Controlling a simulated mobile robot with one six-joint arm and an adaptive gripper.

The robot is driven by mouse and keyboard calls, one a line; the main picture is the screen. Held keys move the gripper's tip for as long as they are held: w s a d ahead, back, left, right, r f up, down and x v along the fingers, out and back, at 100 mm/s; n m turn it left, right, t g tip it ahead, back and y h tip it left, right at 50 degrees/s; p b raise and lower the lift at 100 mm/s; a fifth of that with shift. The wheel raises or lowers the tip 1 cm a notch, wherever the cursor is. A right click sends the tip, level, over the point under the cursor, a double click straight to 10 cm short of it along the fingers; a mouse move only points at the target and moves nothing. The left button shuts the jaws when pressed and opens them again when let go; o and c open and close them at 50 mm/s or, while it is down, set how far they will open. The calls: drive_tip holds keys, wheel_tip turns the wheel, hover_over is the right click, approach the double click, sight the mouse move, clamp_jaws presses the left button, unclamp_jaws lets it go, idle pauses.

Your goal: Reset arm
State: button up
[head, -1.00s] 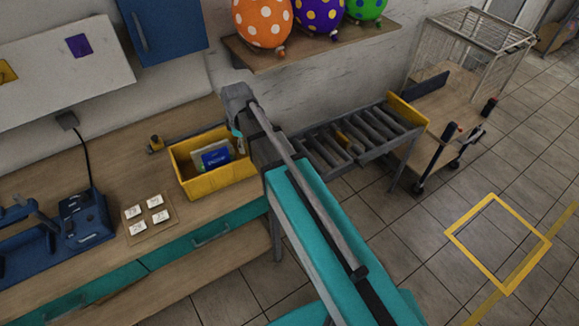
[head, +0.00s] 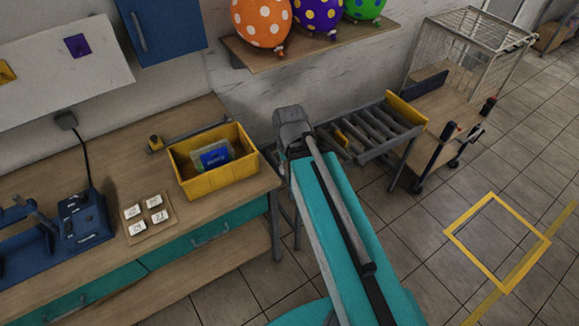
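My arm reaches up from the bottom of the head view, with a teal link and a grey bar along it. Its grey end (head: 292,125) is above the gap between the workbench and the roller conveyor. The fingers of my gripper cannot be made out, so whether it is open or shut does not show. No object is seen held at the arm's end. The arm's end is to the right of the yellow bin and apart from it.
A wooden workbench (head: 105,155) carries a yellow bin (head: 225,182) with packets, a board of white tiles (head: 148,217) and a blue machine (head: 75,215). A roller conveyor (head: 375,130) and trolley (head: 455,105) stand right. Balloons (head: 262,22) sit on a shelf (head: 300,48). Floor is clear at right.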

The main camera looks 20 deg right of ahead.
wheel_tip(320, 180, down, 7)
drive_tip(key=b, duration=0.7)
drive_tip(key=shift+a, duration=0.15)
